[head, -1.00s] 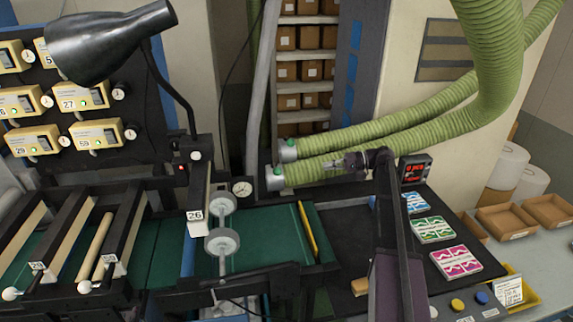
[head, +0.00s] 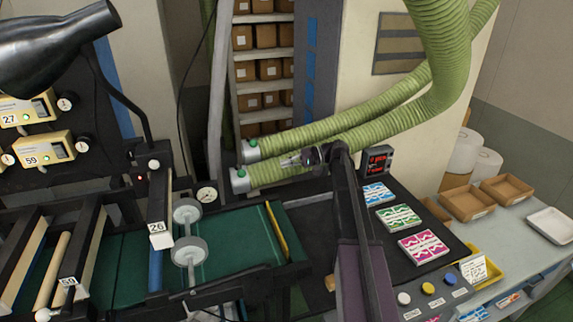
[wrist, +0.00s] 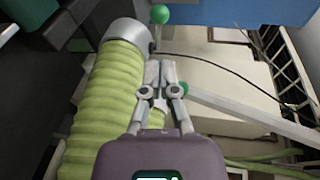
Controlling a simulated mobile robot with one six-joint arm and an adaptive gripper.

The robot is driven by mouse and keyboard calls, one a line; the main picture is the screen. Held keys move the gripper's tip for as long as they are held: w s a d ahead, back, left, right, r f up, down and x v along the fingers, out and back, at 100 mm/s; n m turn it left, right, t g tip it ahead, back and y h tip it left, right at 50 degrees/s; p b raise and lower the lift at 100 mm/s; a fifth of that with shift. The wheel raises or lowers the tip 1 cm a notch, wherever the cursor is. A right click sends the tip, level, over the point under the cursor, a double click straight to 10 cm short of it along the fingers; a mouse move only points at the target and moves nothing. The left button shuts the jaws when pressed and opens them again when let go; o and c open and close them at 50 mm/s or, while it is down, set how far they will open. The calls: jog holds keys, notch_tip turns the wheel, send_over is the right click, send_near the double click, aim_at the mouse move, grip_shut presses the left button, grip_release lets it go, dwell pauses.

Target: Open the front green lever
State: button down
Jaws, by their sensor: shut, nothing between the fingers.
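Two green hoses end in grey collars, each with a small green knob. The front green lever (head: 240,173) is on the collar of the front hose (head: 290,167); in the wrist view its ball (wrist: 160,14) appears beyond my fingertips. The rear green lever (head: 252,143) is on the other collar; its ball (wrist: 183,87) is partly hidden by my finger in the wrist view. My gripper (head: 288,161) is shut and empty. It points left above the front hose, to the right of the front lever and apart from it.
The grey collar (wrist: 130,36) of the front hose is just ahead of my fingers. A small display (head: 377,160) and coloured cards (head: 400,217) are to the right.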

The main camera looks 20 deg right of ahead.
jog(key=b+x, duration=0.2)
jog(key=x, duration=0.9)
jog(key=shift+w+a+f, duration=0.1)
jog(key=shift+a+f, duration=0.05)
jog(key=shift+a, duration=0.25)
jog(key=shift+d+t, duration=0.1)
jog(key=shift+t, duration=0.2)
jog(key=shift+m, duration=0.3)
